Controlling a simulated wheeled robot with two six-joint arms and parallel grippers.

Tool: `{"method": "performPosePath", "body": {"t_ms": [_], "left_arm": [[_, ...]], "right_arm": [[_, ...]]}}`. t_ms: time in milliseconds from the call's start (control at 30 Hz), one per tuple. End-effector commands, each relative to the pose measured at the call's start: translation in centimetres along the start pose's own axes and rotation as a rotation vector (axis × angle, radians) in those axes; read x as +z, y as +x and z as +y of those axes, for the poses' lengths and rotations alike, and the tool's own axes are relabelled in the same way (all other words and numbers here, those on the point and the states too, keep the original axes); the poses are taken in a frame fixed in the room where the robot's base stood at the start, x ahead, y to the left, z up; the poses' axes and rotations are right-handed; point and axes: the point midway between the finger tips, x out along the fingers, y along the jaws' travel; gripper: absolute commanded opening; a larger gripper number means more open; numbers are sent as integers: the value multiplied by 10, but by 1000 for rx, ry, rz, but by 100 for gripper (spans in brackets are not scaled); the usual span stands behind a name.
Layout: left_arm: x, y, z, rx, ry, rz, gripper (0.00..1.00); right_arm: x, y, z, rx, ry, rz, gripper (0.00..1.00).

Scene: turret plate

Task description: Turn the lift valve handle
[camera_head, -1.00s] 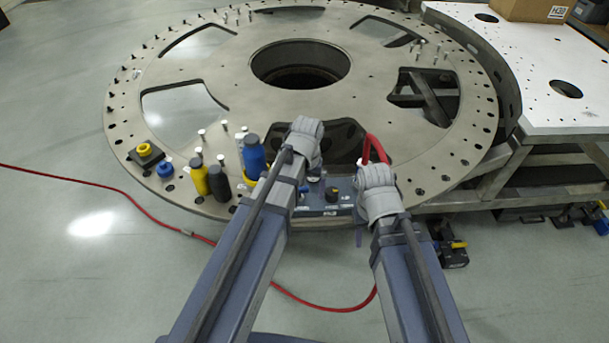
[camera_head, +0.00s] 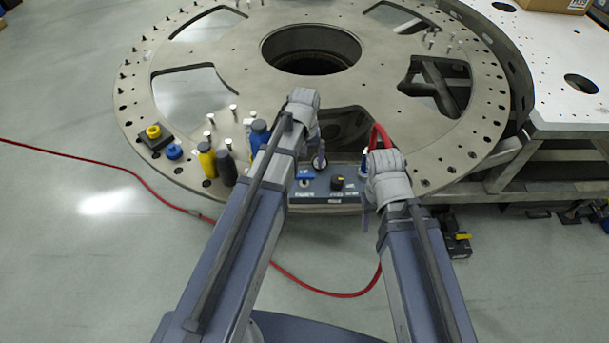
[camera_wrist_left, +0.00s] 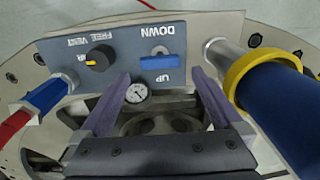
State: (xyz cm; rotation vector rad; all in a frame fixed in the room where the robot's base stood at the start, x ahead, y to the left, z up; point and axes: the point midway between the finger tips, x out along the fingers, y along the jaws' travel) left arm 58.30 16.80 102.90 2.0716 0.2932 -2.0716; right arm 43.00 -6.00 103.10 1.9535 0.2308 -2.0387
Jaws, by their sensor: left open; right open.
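The lift valve handle is a short blue bar (camera_head: 305,177) on the blue-grey control panel (camera_head: 322,197) at the plate's front edge. In the left wrist view, the handle (camera_wrist_left: 160,66) lies crosswise between the DOWN and UP labels. My left gripper (camera_wrist_left: 161,76) is open, with its two fingers on either side of the handle's lower side and nothing between them. I cannot tell how far above the panel they are. In the head view, my left gripper (camera_head: 316,158) is just above the panel. My right gripper (camera_head: 367,205) is open at the panel's right end, its fingers partly hidden.
A red hose (camera_head: 380,138) rises by my right gripper. Floor in front is mostly clear.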

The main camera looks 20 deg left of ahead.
Motion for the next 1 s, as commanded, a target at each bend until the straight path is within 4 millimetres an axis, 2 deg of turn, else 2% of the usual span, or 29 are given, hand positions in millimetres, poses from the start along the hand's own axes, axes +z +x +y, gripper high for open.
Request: {"method": "performPosePath", "body": {"t_ms": [33,300,700,1000], "left_arm": [[0,14,0,0,0,0,100],[0,45,0,0,0,0,100],[0,49,0,0,0,0,100],[0,49,0,0,0,0,66]], "right_arm": [[-1,14,-1,0,0,0,50],[-3,45,-4,0,2,0,50],[-3,48,-5,0,2,0,50],[-3,48,-5,0,2,0,50]]}}
